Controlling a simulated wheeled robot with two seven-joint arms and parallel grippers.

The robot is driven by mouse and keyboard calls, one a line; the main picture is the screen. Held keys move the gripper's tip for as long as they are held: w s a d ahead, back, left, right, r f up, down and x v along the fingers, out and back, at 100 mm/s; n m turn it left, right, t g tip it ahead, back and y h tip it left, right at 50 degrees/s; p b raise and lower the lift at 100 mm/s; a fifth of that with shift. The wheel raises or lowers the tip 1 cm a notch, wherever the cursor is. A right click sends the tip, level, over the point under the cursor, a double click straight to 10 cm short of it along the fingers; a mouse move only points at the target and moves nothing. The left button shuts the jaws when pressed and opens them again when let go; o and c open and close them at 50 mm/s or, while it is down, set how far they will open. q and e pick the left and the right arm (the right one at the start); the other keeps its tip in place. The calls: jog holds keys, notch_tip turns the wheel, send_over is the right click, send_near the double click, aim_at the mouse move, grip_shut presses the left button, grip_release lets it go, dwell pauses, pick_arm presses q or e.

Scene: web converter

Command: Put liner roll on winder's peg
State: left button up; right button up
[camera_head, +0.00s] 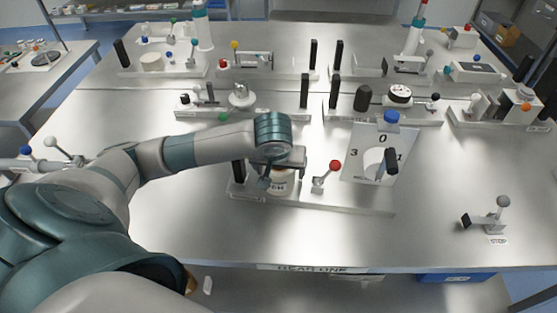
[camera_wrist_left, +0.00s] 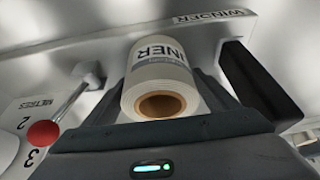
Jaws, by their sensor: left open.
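The liner roll is white with a printed label and a brown hollow core; it shows in the head view (camera_head: 281,184) and in the left wrist view (camera_wrist_left: 160,85). It is at the winder station, whose clear base (camera_head: 310,199) also shows its WINDER label in the wrist view (camera_wrist_left: 209,16). My left gripper (camera_head: 279,176) is over the roll from above, its dark fingers open on either side of it (camera_wrist_left: 158,92). I cannot tell whether the fingers touch it. No peg is visible; the roll and gripper hide the spot, so I cannot tell whether it is on one. My right gripper is out of view.
A red-knobbed lever (camera_head: 335,166) and a metre dial plate (camera_head: 365,143) stand right of the roll. A black upright block (camera_head: 238,171) stands close on its left. A STOP lever (camera_head: 497,216) stands front right.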

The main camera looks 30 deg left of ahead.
pick_arm(q)
jog(key=shift+r+b, duration=0.25)
jog(key=shift+b, duration=0.05)
jog(key=shift+b+v, duration=0.95)
jog(key=shift+v, duration=4.85)
